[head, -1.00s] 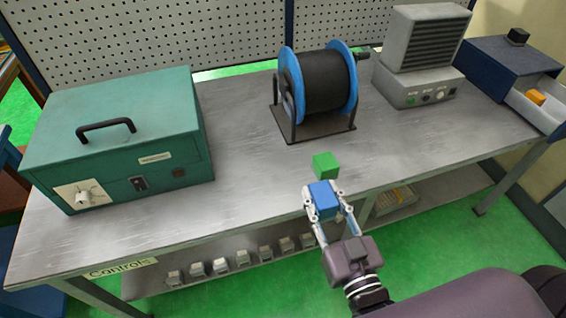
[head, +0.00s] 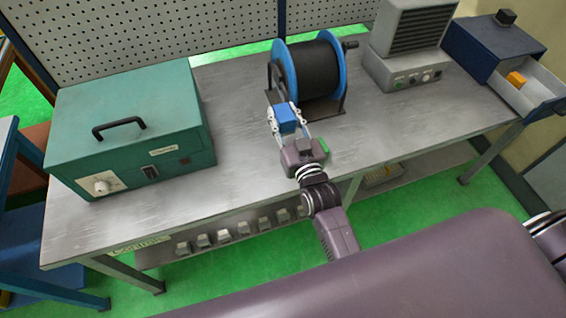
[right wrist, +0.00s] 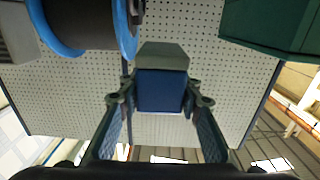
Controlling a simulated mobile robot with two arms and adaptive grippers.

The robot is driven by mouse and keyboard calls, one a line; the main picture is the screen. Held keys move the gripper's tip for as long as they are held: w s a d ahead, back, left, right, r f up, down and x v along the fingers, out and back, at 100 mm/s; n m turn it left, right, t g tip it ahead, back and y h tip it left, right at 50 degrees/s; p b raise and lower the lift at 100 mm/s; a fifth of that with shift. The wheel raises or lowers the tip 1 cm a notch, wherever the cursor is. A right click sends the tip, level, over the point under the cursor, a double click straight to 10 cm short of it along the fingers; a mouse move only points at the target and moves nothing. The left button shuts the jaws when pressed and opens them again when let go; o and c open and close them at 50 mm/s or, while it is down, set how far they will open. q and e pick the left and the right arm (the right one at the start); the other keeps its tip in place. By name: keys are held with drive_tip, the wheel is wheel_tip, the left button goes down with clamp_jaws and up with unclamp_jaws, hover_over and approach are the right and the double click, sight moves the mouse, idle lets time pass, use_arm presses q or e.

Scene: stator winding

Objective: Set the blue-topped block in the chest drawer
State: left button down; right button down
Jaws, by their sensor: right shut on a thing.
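The blue-topped block (head: 286,119) is held between the fingers of my right gripper (head: 284,112), above the bench in front of the cable reel. In the right wrist view the block (right wrist: 161,90) sits between the two fingertips, with a dark blue face and a grey-green part beyond it. The dark blue chest (head: 490,45) stands at the bench's right end. Its drawer (head: 541,92) is pulled open, with an orange block (head: 516,80) inside. My left gripper is out of view.
A reel with blue flanges (head: 338,65) stands just behind the held block. A green block (head: 324,145) is partly hidden by my right gripper. A grey heater-like unit (head: 405,72) stands between reel and chest. A teal case (head: 135,125) is at left. The bench (head: 420,122) is clear at front right.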

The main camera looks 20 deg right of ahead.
wheel_tip(320, 180, down, 3)
drive_tip(key=shift+r, duration=0.1)
wheel_tip(320, 180, down, 13)
drive_tip(key=b, duration=1.2)
drive_tip(key=shift+f+b, duration=1.85)
drive_tip(key=shift+f, duration=0.2)
drive_tip(key=c, duration=1.4)
unclamp_jaws()
